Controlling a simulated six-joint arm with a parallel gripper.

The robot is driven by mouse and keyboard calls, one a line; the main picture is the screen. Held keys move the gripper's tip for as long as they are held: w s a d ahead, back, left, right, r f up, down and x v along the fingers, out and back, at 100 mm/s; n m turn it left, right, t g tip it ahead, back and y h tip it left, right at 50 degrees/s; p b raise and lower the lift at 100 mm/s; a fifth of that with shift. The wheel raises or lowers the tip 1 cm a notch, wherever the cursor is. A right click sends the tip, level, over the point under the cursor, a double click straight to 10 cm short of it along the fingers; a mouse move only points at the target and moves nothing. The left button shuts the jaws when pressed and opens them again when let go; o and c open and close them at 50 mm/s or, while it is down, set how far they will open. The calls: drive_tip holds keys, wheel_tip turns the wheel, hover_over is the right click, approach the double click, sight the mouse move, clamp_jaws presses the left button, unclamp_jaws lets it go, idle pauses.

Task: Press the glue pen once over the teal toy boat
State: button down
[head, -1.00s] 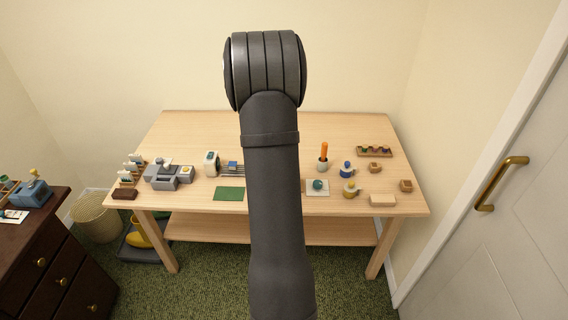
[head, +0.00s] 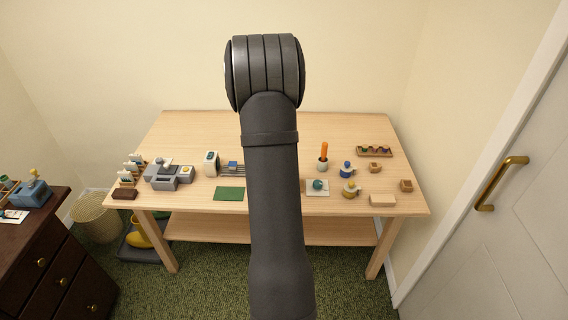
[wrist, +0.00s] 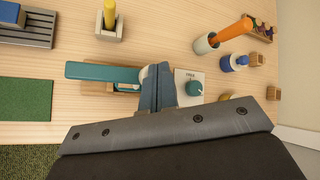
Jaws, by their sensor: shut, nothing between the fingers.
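My gripper (wrist: 158,85) is shut and empty in the wrist view, pointing down at the table; my arm hides it in the head view. A long teal piece (wrist: 105,73) on a pale wooden base lies just left of my fingers; I cannot tell whether it is the toy boat. A yellow upright stick (wrist: 110,14) in a pale holder stands beyond it, and may be the glue pen. An orange stick (wrist: 232,33) leans in a white cup, also in the head view (head: 324,150). My fingers touch neither stick.
A white plate with a teal knob (wrist: 195,88) lies right of my fingers. A blue bottle (wrist: 232,63) and small wooden blocks stand farther right. A green mat (wrist: 25,99) and a grey slatted rack (wrist: 28,29) lie left. The table's back strip (head: 205,125) is clear.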

drive_tip(key=shift+f, duration=0.2)
idle(0.4)
drive_tip(key=shift+r, duration=1.2)
drive_tip(key=shift+r, duration=0.1)
drive_tip(key=shift+r, duration=2.45)
drive_tip(key=shift+r, duration=1.85)
drive_tip(key=shift+f, duration=0.1)
